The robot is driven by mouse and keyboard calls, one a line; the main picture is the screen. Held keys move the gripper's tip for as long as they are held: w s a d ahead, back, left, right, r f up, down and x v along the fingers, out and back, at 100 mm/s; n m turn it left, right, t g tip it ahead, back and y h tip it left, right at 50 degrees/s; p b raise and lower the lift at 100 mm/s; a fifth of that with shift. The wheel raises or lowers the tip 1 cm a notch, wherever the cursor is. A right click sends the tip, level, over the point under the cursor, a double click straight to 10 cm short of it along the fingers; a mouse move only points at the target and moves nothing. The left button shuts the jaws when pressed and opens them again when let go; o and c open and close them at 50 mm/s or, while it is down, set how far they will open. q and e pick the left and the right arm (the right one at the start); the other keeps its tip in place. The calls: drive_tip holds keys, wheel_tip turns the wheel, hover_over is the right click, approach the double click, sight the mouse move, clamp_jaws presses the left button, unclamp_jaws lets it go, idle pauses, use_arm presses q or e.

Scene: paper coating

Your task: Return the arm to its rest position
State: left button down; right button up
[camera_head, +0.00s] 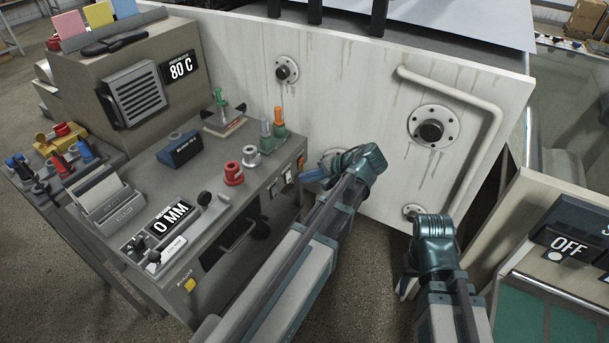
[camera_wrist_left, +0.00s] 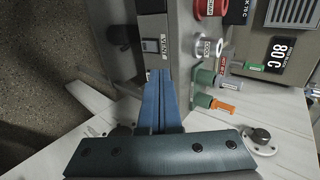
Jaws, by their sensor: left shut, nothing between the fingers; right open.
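My left arm reaches up through the middle of the head view. My left gripper (camera_head: 314,174) has blue fingers beside the right end of the grey control bench (camera_head: 235,200). In the left wrist view the left gripper (camera_wrist_left: 163,75) is shut with its two blue fingers together and nothing between them. Its tips are close to the bench's side near a small dark switch plate; I cannot tell whether they touch. My right gripper (camera_head: 406,286) is low at the right, mostly hidden by its own wrist, open and pointing downward.
A white machine panel (camera_head: 350,90) with a pipe handle (camera_head: 490,130) stands behind. A console with an OFF display (camera_head: 567,247) is at the right.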

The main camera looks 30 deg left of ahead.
idle(0.4)
use_arm(q)
drive_tip(key=s+d+f+m+h+p, duration=0.1)
drive_tip(key=s+d+h, duration=0.3)
drive_tip(key=s+d, duration=0.4)
drive_tip(key=s+d+f+m+g+h+p, duration=0.1)
drive_tip(key=s+d+h, duration=0.4)
drive_tip(key=d, duration=1.1)
drive_tip(key=s+f+m+p, duration=0.1)
drive_tip(key=s+f+p, duration=0.1)
drive_tip(key=s, duration=0.1)
drive_tip(key=shift+d, duration=0.15)
